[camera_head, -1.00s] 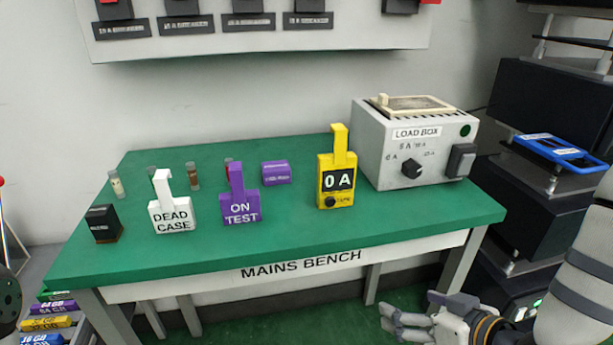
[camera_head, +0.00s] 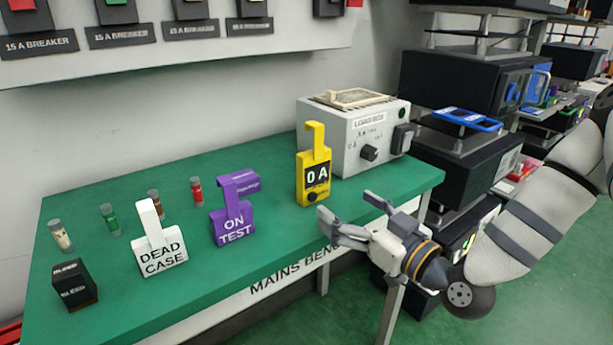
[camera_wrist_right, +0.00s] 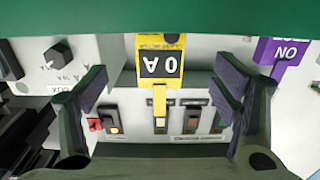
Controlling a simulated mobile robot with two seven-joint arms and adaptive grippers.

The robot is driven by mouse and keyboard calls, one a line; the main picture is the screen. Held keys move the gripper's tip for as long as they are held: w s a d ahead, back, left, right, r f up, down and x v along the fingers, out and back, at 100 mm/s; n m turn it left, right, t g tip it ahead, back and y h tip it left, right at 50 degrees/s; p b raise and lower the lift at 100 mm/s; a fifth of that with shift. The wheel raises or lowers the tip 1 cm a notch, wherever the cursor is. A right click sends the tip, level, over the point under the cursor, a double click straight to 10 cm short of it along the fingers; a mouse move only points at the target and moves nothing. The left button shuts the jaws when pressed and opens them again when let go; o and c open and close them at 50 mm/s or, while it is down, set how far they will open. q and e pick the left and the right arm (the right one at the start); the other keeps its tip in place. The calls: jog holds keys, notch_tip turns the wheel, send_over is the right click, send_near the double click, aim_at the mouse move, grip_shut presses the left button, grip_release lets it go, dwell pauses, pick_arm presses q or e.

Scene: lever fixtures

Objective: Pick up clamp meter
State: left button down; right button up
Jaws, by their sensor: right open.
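The yellow clamp meter (camera_head: 313,180) stands upright on the green bench, with a hook-like top and a dark display reading "0 A". My right gripper (camera_head: 345,218) is open and empty at the bench's front edge, to the right of and nearer than the meter, not touching it. In the right wrist view the meter (camera_wrist_right: 160,65) appears upside down, framed between the two spread fingers of my right gripper (camera_wrist_right: 163,90), still beyond them. My left gripper is not in view.
The grey load box (camera_head: 355,135) stands just behind and right of the meter. A purple "ON TEST" tag (camera_head: 232,222), a white "DEAD CASE" tag (camera_head: 160,255), a black block (camera_head: 75,285) and several small fuses stand left. Dark racks (camera_head: 470,155) rise at right.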

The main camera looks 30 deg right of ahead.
aim_at(317, 183)
jog(key=w, duration=0.3)
jog(key=w+b, duration=0.1)
jog(key=w, duration=0.5)
jog(key=shift+w+a+b, duration=0.1)
jog(key=shift+a+b, duration=0.2)
jog(key=shift+a, duration=0.05)
jog(key=shift+w+r, duration=0.2)
jog(key=shift+w, duration=0.25)
jog(key=c, duration=1.4)
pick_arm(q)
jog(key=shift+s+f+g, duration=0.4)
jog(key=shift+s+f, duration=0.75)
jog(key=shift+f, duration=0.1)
pick_arm(e)
jog(key=shift+r, duration=0.2)
jog(key=shift+c, duration=0.6)
